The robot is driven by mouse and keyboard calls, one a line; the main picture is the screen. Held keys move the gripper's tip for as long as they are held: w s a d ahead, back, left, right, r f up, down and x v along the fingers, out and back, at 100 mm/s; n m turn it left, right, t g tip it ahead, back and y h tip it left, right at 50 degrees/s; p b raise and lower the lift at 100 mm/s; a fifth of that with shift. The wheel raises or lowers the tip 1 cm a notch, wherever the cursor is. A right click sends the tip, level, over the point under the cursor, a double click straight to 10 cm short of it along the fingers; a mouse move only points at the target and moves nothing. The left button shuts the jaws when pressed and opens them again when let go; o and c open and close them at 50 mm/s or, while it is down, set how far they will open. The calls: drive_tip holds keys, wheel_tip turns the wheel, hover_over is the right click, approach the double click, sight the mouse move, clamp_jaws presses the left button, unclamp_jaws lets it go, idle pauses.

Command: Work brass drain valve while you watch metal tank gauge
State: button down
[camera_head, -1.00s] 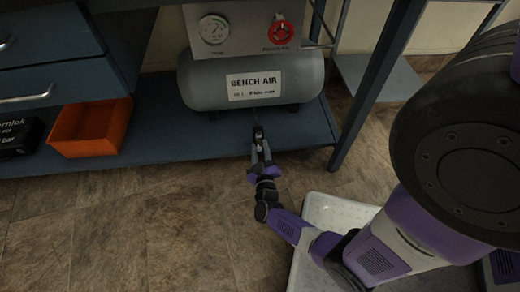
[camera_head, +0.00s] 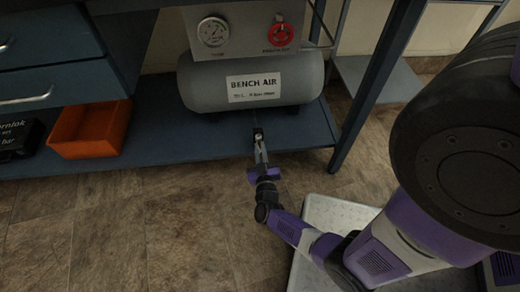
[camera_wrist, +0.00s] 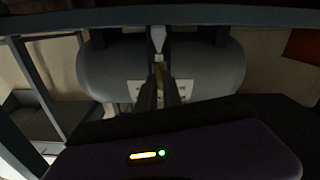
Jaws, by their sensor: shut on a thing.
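The grey tank (camera_head: 250,80), labelled BENCH AIR, lies on the bench's lower shelf. The round white gauge (camera_head: 213,31) is on the grey panel above the tank; its dial is too small to read surely. My gripper (camera_head: 259,134) reaches up to the shelf edge under the tank's middle. In the wrist view my gripper (camera_wrist: 158,66) is shut, its fingers around a small pale fitting below the tank (camera_wrist: 100,70). This is likely the brass drain valve; the fingers hide most of it, and its handle position cannot be told.
A red round knob (camera_head: 281,34) sits on the panel right of the gauge. An orange bin (camera_head: 91,130) and a dark case (camera_head: 18,139) stand at the shelf's left. A blue bench leg (camera_head: 362,100) rises right of the tank.

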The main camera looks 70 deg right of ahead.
drive_tip(key=shift+m, duration=1.2)
drive_tip(key=c, duration=1.5)
unclamp_jaws()
drive_tip(key=shift+s+a, duration=0.1)
drive_tip(key=p+v, duration=0.2)
drive_tip(key=v, duration=0.5)
drive_tip(key=shift+a, duration=0.3)
drive_tip(key=shift+s, duration=0.1)
